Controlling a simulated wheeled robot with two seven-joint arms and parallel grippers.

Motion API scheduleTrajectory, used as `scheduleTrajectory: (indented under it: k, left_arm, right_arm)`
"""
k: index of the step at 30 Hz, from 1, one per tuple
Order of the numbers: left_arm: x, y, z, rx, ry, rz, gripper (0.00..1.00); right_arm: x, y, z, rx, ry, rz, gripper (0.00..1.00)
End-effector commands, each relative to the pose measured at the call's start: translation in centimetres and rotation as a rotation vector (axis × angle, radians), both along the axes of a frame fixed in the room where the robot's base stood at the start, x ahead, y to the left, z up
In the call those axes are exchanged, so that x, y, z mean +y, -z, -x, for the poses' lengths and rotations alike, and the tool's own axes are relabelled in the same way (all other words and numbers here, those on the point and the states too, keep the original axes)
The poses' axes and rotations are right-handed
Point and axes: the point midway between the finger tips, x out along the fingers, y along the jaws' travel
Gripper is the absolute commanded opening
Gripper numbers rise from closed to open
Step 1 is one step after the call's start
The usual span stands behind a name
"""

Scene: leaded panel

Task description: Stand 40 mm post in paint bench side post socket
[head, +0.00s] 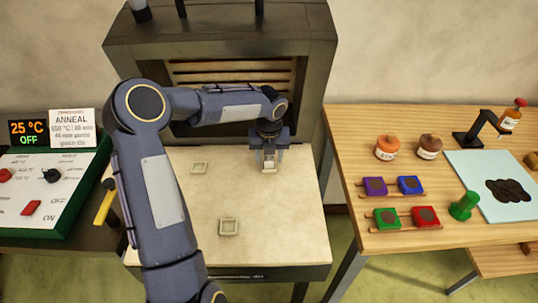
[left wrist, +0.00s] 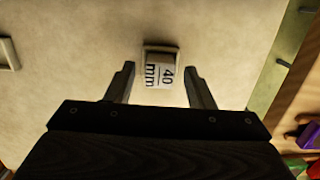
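The post marked "40 mm" (left wrist: 160,73) shows in the left wrist view as a pale block with black lettering. It appears upright within the square socket (left wrist: 162,48), whose far rim shows behind it; how deep it sits cannot be told. This socket is the one on the side towards the wooden paint bench. My left gripper (left wrist: 160,70) is open, with a finger on each side of the post and a visible gap to both. In the head view the left gripper (head: 268,163) points down over this spot and largely hides post and socket. My right gripper is not in view.
Two other square sockets, back left (head: 199,168) and front (head: 228,227), look empty on the pale kiln floor (head: 290,220). The dark kiln body (head: 225,30) stands behind. The paint bench (head: 350,115) with pots and colour blocks is right; a control panel (head: 50,190) is left.

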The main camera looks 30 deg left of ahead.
Motion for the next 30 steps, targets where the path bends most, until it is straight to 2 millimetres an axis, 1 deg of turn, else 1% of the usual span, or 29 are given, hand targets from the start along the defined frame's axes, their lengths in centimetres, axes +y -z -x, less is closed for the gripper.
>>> scheduleTrajectory:
  k: [7,11,14,21,24,27,30]
  left_arm:
    - [0.0,-0.2,0.0,-0.001,0.0,-0.001,0.48]
    - [0.0,-1.3,0.0,-0.004,-0.002,-0.001,0.48]
    - [-0.1,-3.1,0.1,-0.007,-0.001,-0.003,0.48]
    - [-0.5,-8.3,0.7,-0.005,-0.001,-0.001,0.48]
    - [-0.6,-10.0,0.9,-0.004,0.0,0.0,0.48]
    - [-0.7,-11.3,1.0,-0.003,-0.001,-0.001,0.48]
    - [-0.8,-12.0,1.2,-0.002,-0.003,0.0,0.48]
  right_arm:
    - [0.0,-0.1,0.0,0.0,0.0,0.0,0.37]
    - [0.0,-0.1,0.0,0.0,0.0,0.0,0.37]
    - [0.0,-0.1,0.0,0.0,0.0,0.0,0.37]
    - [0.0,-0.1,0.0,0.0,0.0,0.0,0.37]
    - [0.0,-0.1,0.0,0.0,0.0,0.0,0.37]
    - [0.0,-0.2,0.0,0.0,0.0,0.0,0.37]
    - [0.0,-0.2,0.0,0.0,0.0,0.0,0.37]
